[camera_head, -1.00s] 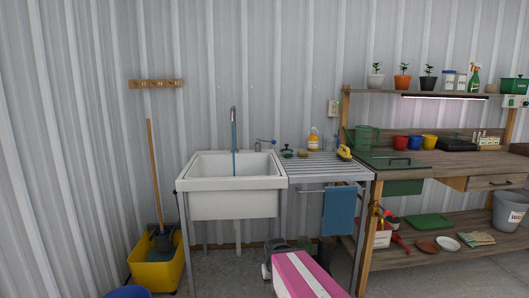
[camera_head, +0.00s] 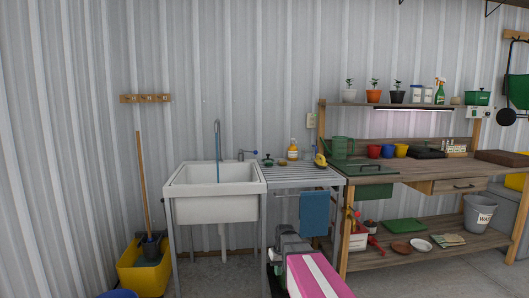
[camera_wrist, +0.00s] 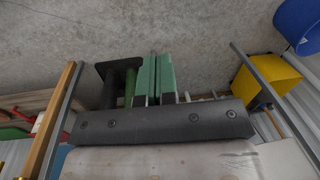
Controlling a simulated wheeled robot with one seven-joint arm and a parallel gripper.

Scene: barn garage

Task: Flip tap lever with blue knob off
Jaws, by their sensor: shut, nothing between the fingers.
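The tap (camera_head: 217,132) is a tall grey spout above the white sink (camera_head: 215,209). A thin blue stream runs from the spout down into the basin. The tap lever sticks out to the right of the spout, and its small blue knob (camera_head: 256,152) is at the lever's right end. My gripper (camera_wrist: 156,57) shows in the wrist view with its green fingers shut together and nothing between them. It points at the bare concrete floor, away from the tap. In the head view my pink and grey arm is low in front, and the fingertips cannot be made out.
A slatted drainboard (camera_head: 290,174) right of the sink holds an orange bottle (camera_head: 293,150) and small items. A blue towel (camera_head: 315,213) hangs below. A workbench (camera_head: 400,177) stands to the right. A yellow bucket (camera_head: 135,277) with a mop is left of the sink.

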